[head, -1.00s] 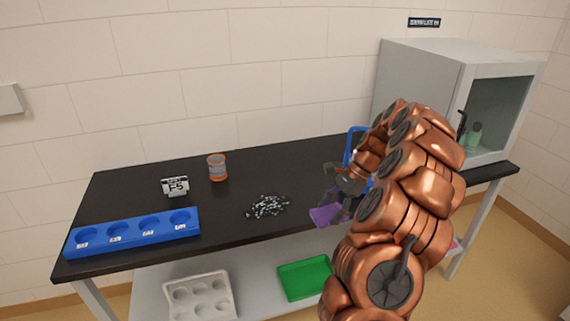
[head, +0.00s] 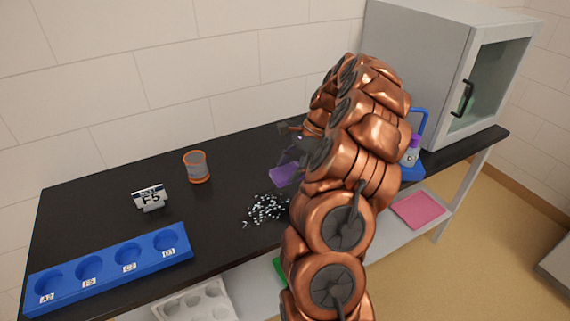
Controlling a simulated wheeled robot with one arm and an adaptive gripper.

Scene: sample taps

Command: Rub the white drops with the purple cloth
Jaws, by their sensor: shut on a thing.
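The white drops (head: 266,208) lie as a scattered patch on the black bench top, in the middle of the head view. The purple cloth (head: 285,174) hangs from my gripper (head: 288,158), which is shut on it. The cloth is just beyond the patch, up and to the right of it in the picture. I cannot tell whether the cloth touches the bench. My arm hides part of the gripper and the bench right of the drops.
A blue rack (head: 110,272) with labelled wells is at the front left. An F5 sign (head: 150,198) and an orange-rimmed cup (head: 197,167) stand behind it. A grey cabinet (head: 425,65) and a blue carrier with a bottle (head: 411,153) are at right. Trays lie on the lower shelf.

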